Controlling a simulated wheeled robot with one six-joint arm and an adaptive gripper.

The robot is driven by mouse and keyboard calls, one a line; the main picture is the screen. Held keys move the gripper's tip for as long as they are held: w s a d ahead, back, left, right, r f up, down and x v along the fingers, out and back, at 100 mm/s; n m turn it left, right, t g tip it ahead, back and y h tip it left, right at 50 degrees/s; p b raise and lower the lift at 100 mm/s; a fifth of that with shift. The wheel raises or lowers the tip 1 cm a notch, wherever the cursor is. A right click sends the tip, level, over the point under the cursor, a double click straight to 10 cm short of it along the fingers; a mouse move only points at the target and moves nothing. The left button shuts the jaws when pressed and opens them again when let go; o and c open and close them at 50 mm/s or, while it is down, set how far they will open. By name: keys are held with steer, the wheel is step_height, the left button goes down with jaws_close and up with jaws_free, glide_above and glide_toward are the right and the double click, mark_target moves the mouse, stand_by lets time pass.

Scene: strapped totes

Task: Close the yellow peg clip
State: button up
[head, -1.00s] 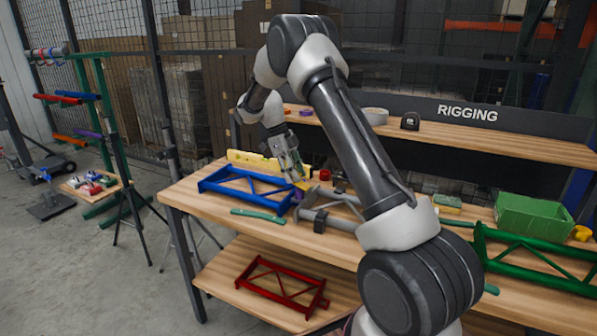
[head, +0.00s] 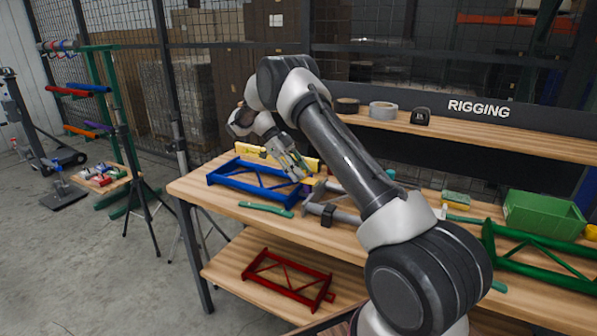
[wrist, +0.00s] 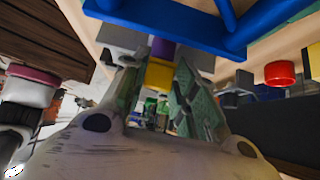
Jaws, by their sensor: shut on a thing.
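My gripper (head: 306,178) is low over the left part of the workbench, beside the right end of a blue truss frame (head: 222,182). In the wrist view, its two green-grey fingers (wrist: 159,88) are shut on a yellow piece (wrist: 158,76), which looks like the yellow peg clip. A purple piece (wrist: 162,48) sits just beyond the yellow one, by the blue truss (wrist: 200,32). The fingers hide the sides of the yellow piece, so I cannot tell whether the clip is open or closed.
A grey clamp-like frame (head: 330,213) lies right of the gripper. A yellow bar (head: 250,150) is behind the blue truss, and a green tool (head: 266,209) is in front. A green bin (head: 543,214) and green truss (head: 530,245) are to the right. A red truss (head: 290,279) is on the lower shelf.

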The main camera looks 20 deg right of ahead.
steer(key=shift+s+f, duration=0.1)
steer(key=shift+f, duration=0.05)
steer(key=o, duration=1)
steer(key=v, duration=0.7)
steer(key=shift+w, duration=0.2)
steer(key=shift+a+r, duration=0.1)
steer(key=shift+r, duration=0.2)
